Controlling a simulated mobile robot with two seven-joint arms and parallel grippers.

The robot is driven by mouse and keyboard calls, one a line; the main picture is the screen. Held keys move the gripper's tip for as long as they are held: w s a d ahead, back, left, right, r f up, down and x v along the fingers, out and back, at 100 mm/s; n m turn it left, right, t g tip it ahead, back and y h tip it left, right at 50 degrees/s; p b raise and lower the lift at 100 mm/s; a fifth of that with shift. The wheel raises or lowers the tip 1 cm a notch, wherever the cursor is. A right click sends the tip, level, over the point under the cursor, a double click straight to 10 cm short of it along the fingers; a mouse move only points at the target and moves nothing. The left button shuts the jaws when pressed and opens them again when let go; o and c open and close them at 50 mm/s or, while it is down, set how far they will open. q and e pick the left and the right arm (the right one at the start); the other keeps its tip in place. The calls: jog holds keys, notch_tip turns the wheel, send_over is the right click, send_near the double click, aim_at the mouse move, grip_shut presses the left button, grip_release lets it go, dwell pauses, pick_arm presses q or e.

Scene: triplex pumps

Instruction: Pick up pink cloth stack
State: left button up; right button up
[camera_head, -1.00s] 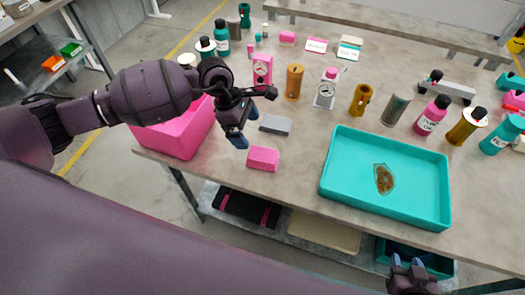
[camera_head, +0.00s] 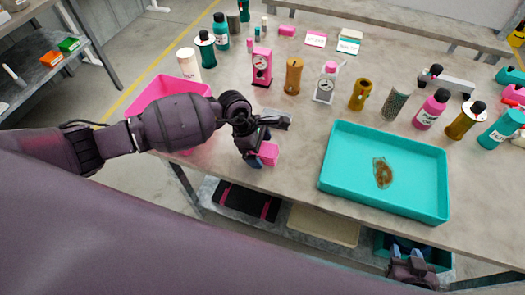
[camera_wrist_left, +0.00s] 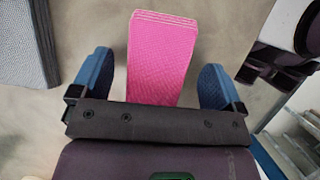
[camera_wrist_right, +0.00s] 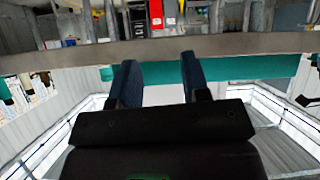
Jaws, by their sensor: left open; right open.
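The pink cloth stack (camera_head: 268,153) lies on the grey table near its front edge, partly hidden by my left gripper in the head view. My left gripper (camera_head: 255,158) is directly over it. In the left wrist view the stack (camera_wrist_left: 163,55) sits between the two blue fingers of the open left gripper (camera_wrist_left: 157,82), with a gap on each side. My right gripper (camera_head: 410,252) is low at the front, below the table edge. In the right wrist view the right gripper (camera_wrist_right: 160,75) is open and empty, facing the table edge.
A grey cloth stack (camera_wrist_left: 22,45) lies beside the pink one. A pink bin (camera_head: 150,92) stands left, partly behind my arm. A teal tray (camera_head: 335,190) with a brown piece (camera_head: 382,173) lies right. Several bottles and pump-like items stand behind. Bare table lies between stack and tray.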

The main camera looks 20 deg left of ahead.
pick_arm(q)
jog(key=shift+f, duration=0.2)
jog(key=c, duration=1)
notch_tip(320, 180, up, 20)
jog(key=o, duration=0.3)
jog(key=shift+c, duration=1.2)
